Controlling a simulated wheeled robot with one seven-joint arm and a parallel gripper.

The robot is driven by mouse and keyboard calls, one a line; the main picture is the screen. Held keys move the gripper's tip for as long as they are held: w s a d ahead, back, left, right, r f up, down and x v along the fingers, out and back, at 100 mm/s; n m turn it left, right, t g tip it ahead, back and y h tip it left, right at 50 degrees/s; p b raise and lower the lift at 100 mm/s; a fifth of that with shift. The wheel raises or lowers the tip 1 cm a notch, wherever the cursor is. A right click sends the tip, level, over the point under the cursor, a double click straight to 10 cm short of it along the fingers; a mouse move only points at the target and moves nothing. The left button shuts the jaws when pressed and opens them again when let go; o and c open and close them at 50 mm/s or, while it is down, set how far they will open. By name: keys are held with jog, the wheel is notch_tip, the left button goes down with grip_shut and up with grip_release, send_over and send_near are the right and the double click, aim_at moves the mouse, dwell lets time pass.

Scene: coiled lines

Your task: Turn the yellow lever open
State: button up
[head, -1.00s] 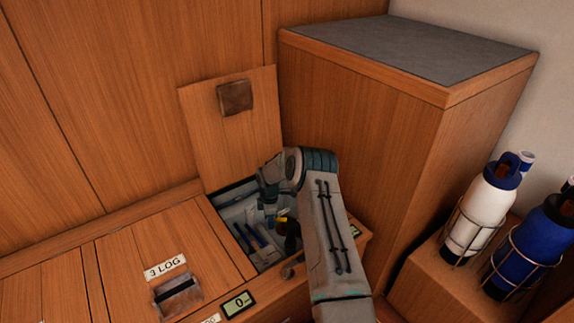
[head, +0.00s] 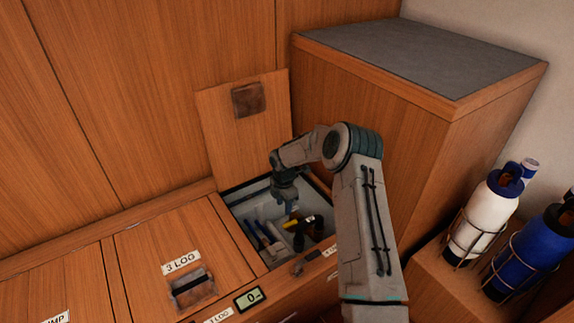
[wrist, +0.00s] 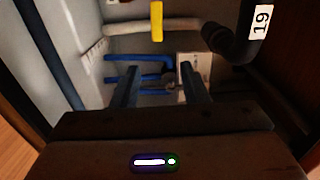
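The yellow lever (wrist: 157,20) shows at the top of the wrist view as a short upright bar, crosswise to a pale horizontal pipe (wrist: 180,25). In the head view the yellow lever (head: 291,223) is a small patch inside the open compartment (head: 240,196), partly hidden near my gripper. My gripper (head: 289,208) points down into the compartment. In the wrist view my gripper (wrist: 160,85) has its two fingers apart with nothing held between them. The lever lies beyond the fingertips, and no contact shows.
Blue pipes (wrist: 125,58) and a dark pipe labelled 19 (wrist: 240,40) run near the lever. The raised wooden lid (head: 222,120) stands behind the compartment. A tall cabinet (head: 400,105) stands to the right. A white bottle (head: 492,212) and blue bottle (head: 545,245) sit in wire holders.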

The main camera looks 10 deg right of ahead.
jog(key=s+r+m+p, duration=0.1)
jog(key=s+r+p, duration=0.1)
jog(key=r, duration=0.7)
jog(key=s+r+m+h+p, duration=0.1)
jog(key=r+p, duration=0.3)
jog(key=r, duration=0.6)
jog(key=shift+s+m, duration=0.45)
jog(key=shift+m, duration=0.35)
